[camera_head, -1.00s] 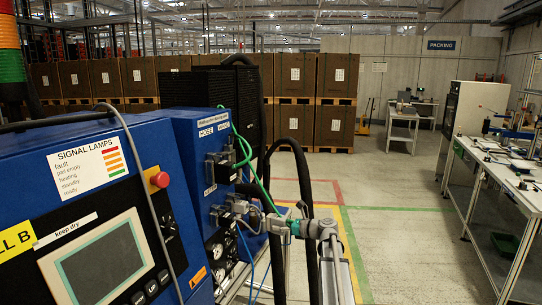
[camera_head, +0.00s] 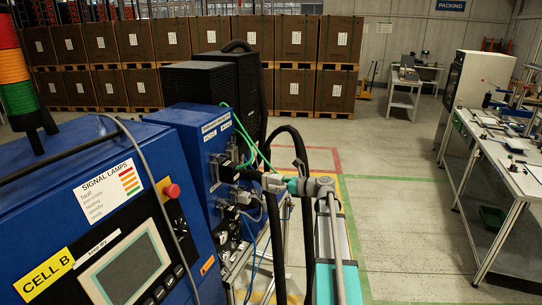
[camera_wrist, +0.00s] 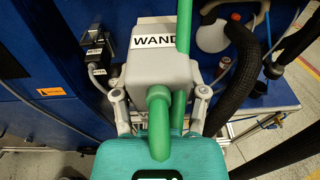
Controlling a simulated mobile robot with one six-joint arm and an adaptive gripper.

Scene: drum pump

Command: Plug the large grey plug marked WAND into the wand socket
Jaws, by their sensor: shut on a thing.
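The large grey plug marked WAND (camera_wrist: 158,68) is between the two fingers of my gripper (camera_wrist: 159,96) in the wrist view. The gripper is shut on it. A thick green cable runs over the plug. In the head view my gripper (camera_head: 281,185) is in front of the blue cabinet's side panel (camera_head: 205,150), right of its connectors. The plug is small there and hard to separate from the gripper. Two small labels (camera_head: 215,136) sit high on this panel, with a black connector (camera_head: 217,162) below. I cannot clearly make out the wand socket or whether the plug touches anything.
A black corrugated hose (camera_wrist: 240,75) hangs right of the plug in the wrist view. Grey and blue cables (camera_head: 255,245) hang below the panel. A control cabinet with a screen (camera_head: 127,268) stands left. Open floor (camera_head: 400,220) lies right, before a workbench (camera_head: 510,170).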

